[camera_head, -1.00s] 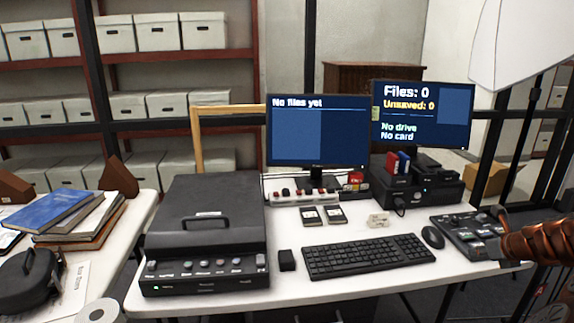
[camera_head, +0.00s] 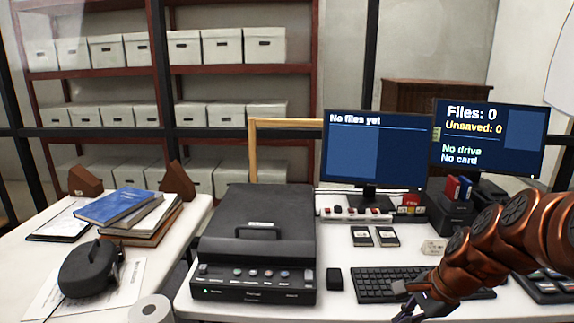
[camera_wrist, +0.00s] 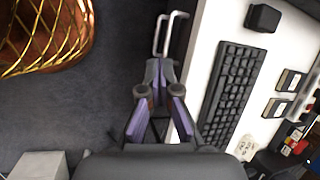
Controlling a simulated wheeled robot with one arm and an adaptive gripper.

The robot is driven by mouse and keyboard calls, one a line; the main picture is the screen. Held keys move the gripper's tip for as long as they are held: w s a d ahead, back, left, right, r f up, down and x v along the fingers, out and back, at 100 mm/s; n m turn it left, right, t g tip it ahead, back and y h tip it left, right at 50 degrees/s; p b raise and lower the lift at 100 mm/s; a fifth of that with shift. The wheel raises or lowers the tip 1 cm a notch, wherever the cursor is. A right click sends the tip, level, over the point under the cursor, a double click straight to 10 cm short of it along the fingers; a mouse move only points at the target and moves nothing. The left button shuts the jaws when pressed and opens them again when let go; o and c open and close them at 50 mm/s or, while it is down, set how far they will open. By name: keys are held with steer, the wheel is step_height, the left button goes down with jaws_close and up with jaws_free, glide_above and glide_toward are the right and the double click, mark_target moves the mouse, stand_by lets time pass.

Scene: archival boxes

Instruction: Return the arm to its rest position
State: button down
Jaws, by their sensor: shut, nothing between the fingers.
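My arm reaches in from the right of the head view, over the desk's front right part. My gripper (camera_head: 418,308) is at its end, low in the picture, in front of the keyboard (camera_head: 385,284). In the wrist view my gripper (camera_wrist: 158,68) points past the desk's front edge, over the dark floor. Its fingertips are together and nothing is held. The keyboard (camera_wrist: 232,92) lies to its right, apart from it. The arm covers part of the keyboard in the head view.
A black scanner (camera_head: 255,245) stands on the white desk (camera_head: 335,312). Two monitors (camera_head: 375,150) (camera_head: 490,140) stand behind. A side table (camera_head: 40,250) holds books (camera_head: 115,206). A woven basket (camera_wrist: 45,35) shows over the floor. Shelves with white boxes (camera_head: 222,46) line the back.

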steer(key=s+a+f+n+g+h, duration=0.1)
steer(key=s+a+n+g+h, duration=0.2)
steer(key=s+n, duration=0.7)
steer(key=s+a+f+n+g+h, duration=0.1)
steer(key=s+a+n+g, duration=0.35)
steer(key=s, duration=1.05)
step_height(320, 180, up, 15)
steer(key=n+t+p, duration=0.1)
steer(key=t+p, duration=0.2)
steer(key=p, duration=1.1)
steer(key=shift+w, duration=0.4)
